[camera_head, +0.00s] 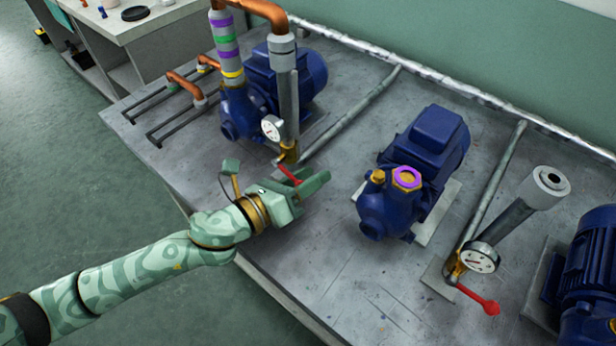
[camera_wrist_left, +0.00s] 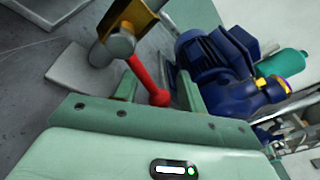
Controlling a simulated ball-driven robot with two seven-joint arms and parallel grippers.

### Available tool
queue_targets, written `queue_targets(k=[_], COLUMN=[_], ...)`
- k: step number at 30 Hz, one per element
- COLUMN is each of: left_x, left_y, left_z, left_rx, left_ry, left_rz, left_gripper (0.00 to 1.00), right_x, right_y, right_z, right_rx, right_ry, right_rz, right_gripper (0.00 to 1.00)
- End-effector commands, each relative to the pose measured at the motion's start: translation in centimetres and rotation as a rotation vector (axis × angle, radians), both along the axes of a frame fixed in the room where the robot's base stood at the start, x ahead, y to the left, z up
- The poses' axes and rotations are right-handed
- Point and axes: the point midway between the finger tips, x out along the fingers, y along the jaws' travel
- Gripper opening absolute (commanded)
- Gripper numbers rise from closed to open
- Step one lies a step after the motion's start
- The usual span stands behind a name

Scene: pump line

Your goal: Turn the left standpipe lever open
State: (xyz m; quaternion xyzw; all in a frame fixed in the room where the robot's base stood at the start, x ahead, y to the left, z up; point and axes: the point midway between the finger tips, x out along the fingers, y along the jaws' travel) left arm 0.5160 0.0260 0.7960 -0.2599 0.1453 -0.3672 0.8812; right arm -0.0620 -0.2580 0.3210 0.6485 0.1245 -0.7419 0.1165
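The left standpipe (camera_head: 288,95) stands upright, with a pressure gauge (camera_head: 271,128) and a brass valve at its foot. Its red lever (camera_head: 289,174) points toward my left gripper (camera_head: 304,182). In the left wrist view the red lever (camera_wrist_left: 146,78) reaches from the brass valve (camera_wrist_left: 128,22) into the space between the two fingers. My left gripper is open around the lever, with a visible gap on the right finger's side. Whether the left finger touches the lever I cannot tell. My right gripper is out of view.
A blue pump (camera_head: 412,175) with a purple-ringed port stands right of my left gripper. A second standpipe (camera_head: 515,215) with its own red lever (camera_head: 480,299) is farther right. Bare bench (camera_head: 330,255) lies in front.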

Motion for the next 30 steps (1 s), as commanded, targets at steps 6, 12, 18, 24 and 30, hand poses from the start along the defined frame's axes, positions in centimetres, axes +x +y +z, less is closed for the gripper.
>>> queue_targets(k=[6, 12, 18, 24, 30], left_x=[-0.1, -0.3, -2.3, -6.2, -9.1], left_y=[0.0, 0.1, 2.2, 6.3, 9.4], left_z=[-0.2, -0.3, 0.1, 0.3, 0.5], left_rx=[-0.001, 0.0, 0.001, 0.002, -0.002], left_ry=[0.006, 0.009, 0.009, 0.012, 0.011], left_rz=[-0.001, -0.001, -0.001, 0.0, 0.001], left_gripper=[0.41, 0.41, 0.41, 0.41, 0.41], right_x=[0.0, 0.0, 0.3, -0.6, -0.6], right_y=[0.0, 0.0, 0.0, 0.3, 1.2], right_z=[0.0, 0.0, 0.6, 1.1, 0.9], right_rx=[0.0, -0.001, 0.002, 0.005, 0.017], right_ry=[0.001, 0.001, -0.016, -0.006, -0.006], right_rz=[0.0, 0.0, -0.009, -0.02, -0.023], right_gripper=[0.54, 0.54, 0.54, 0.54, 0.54])
